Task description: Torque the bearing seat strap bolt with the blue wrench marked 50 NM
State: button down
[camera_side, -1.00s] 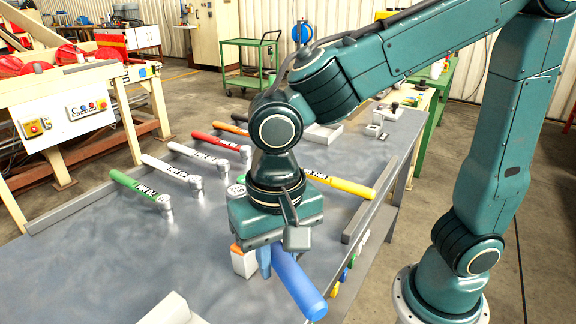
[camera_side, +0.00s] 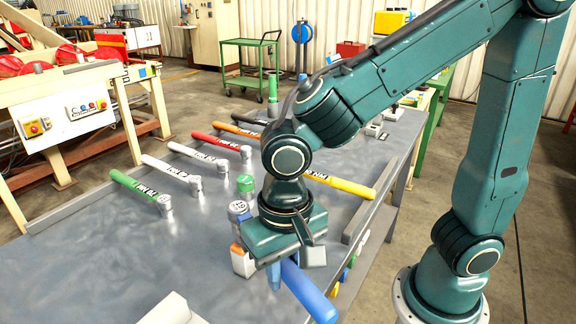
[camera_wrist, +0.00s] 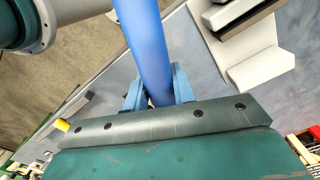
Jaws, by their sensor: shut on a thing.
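My gripper (camera_side: 274,272) is shut on the handle of a blue wrench (camera_side: 308,292), above the front part of the grey metal bench (camera_side: 130,262). In the wrist view the blue handle (camera_wrist: 146,45) runs up between my gripper's two blue fingers (camera_wrist: 160,92). The 50 NM marking is not readable, as the gripper covers part of the wrench. I cannot tell the bearing seat strap bolt apart in these frames. A pale block-like piece (camera_side: 172,308) stands at the bench's front edge of the picture, partly cut off.
Other wrenches lie in a row: green (camera_side: 140,190), two white ones (camera_side: 170,172), red (camera_side: 220,142), orange (camera_side: 238,130) and yellow (camera_side: 340,184). A green cylinder (camera_side: 245,184), a grey-topped can (camera_side: 238,210) and an orange-and-white box (camera_side: 242,261) stand near my gripper.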

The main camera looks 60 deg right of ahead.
jog(key=s+d+f+n, duration=0.1)
jog(key=d+n, duration=0.3)
jog(key=d, duration=0.2)
jog(key=shift+s+n, duration=0.2)
jog(key=shift+n, duration=0.2)
jog(key=shift+d+f, duration=0.1)
jog(key=shift+f, duration=0.85)
dwell(1.0)
jog(key=shift+a, duration=0.25)
jog(key=w+a+m, duration=0.2)
jog(key=a+m, duration=0.3)
jog(key=a, duration=0.2)
jog(key=shift+m, duration=0.4)
dwell(1.6)
jog(key=shift+s+d, duration=0.1)
dwell(0.3)
